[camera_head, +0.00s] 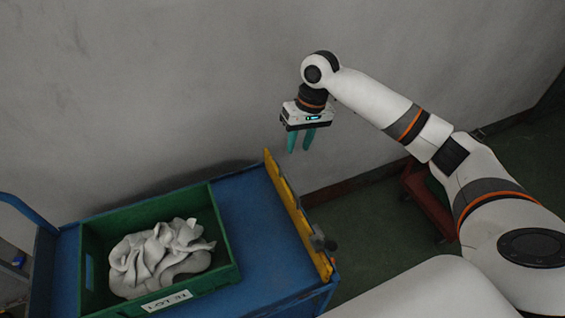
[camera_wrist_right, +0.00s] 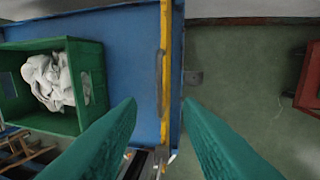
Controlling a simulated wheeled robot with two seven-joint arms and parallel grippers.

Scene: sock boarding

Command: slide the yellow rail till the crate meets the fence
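The yellow rail (camera_head: 298,217) stands across the right end of a blue cart top (camera_head: 250,215), with a dark knob (camera_head: 322,241) on its outer side. It also shows in the right wrist view (camera_wrist_right: 165,60). The green crate (camera_head: 225,235) sits toward the left of the top, apart from the rail, with bare blue surface between them. The crate also shows in the wrist view (camera_wrist_right: 92,75). My right gripper (camera_head: 299,149) is open and empty, above the rail's far end and apart from it. I cannot tell surely which part is the fence. My left gripper is out of view.
Pale socks (camera_head: 160,255) lie heaped in the crate, which bears a white label (camera_head: 166,300). A blue tubular handle (camera_head: 25,208) rises at the cart's left. A grey wall stands behind. A red trolley (camera_head: 428,200) is on the green floor at right.

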